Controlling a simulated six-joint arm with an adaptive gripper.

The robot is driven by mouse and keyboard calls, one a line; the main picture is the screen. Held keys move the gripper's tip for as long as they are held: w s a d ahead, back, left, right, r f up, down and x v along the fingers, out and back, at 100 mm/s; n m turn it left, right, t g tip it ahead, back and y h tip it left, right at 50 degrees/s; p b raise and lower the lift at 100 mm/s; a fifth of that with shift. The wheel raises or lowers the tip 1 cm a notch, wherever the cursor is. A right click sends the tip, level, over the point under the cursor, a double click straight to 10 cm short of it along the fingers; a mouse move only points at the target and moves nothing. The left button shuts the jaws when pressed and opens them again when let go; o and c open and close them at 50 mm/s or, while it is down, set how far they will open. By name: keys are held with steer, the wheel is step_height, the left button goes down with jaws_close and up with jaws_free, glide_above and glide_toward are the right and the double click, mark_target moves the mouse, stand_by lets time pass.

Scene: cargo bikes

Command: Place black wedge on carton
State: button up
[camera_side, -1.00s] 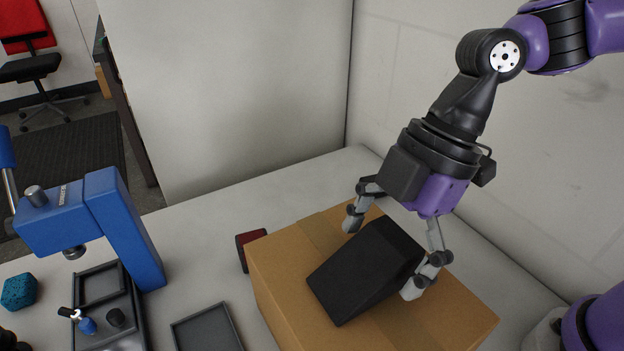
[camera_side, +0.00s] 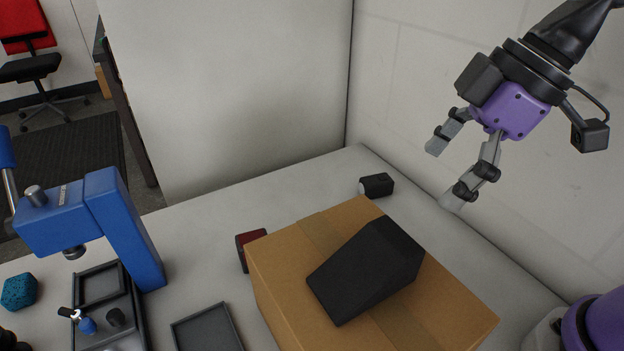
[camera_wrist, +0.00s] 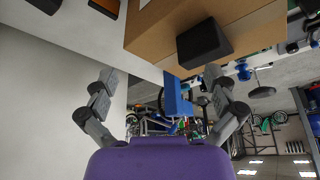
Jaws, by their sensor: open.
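The black wedge (camera_side: 368,268) rests on top of the brown carton (camera_side: 282,262), lying across its tape strip. In the wrist view the black wedge (camera_wrist: 203,43) also shows on the carton (camera_wrist: 150,42). My gripper (camera_side: 442,178) is open and empty, up and to the right of the carton, apart from the wedge. In the wrist view my gripper (camera_wrist: 160,75) has both fingers spread with nothing between them.
A blue press (camera_side: 125,225) stands at the left, with a dark tray (camera_side: 100,285) at its base. A dark red block (camera_side: 246,240) and a small black object (camera_side: 377,185) lie beside and behind the carton. A wall rises at the right.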

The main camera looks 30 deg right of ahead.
steer(key=s+d+f+m+t+h, duration=0.1)
steer(key=d+f+m+t+h, duration=0.1)
steer(key=d+m, duration=0.8)
steer(key=shift+s+d+f+t+h, duration=0.3)
steer(key=shift+d+f+h, duration=0.5)
steer(key=shift+h, duration=0.1)
